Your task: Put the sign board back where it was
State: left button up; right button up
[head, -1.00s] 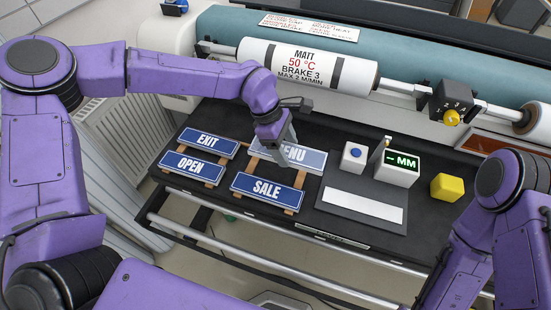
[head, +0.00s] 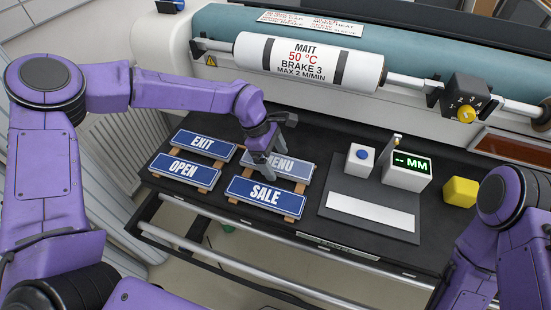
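Four blue sign boards with white letters lie on wooden slats: EXIT (head: 204,146), OPEN (head: 185,171), MENU (head: 292,171) and SALE (head: 264,198). MENU looks paler than the others. My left gripper (head: 262,152) points down at the left part of the MENU board and hides part of its lettering. Whether its fingers touch the board or are parted cannot be made out. My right arm (head: 500,225) is at the lower right; its gripper is out of the picture.
Right of the signs is a grey gauge plate (head: 346,188) with a white strip (head: 370,212), a blue-button box (head: 360,158) and an MM display (head: 407,171). A yellow cube (head: 461,192) stands farther right. Behind is a white roller (head: 308,62).

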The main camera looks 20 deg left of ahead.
pick_arm(q)
jog(key=b+v, duration=0.2)
jog(key=v, duration=1)
jog(key=shift+r, duration=0.1)
